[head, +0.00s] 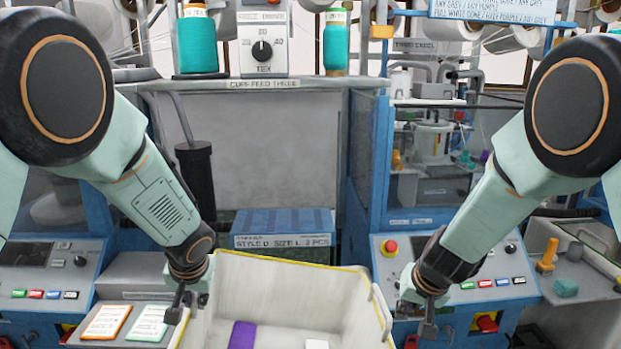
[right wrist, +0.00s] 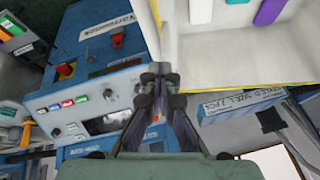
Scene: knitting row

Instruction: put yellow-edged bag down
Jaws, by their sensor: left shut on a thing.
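The yellow-edged bag (head: 300,290) is a large off-white open container with a yellow rim, low in the middle of the head view. Its near part is cut off by the frame. It also shows at the upper right of the right wrist view (right wrist: 220,50). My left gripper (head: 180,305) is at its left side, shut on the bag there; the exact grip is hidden. My right gripper (head: 425,318) is just right of the bag's right handle (head: 380,312), apart from it in the head view. Its fingertips (right wrist: 161,75) look together, with nothing visible between them.
A purple piece (head: 242,335) and a white piece (head: 317,344) lie inside the bag. A blue box (head: 284,222) stands behind it. Blue machine panels flank it, with coloured buttons and a red knob (head: 389,247) on the right. Two cards (head: 148,323) lie left of my left gripper.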

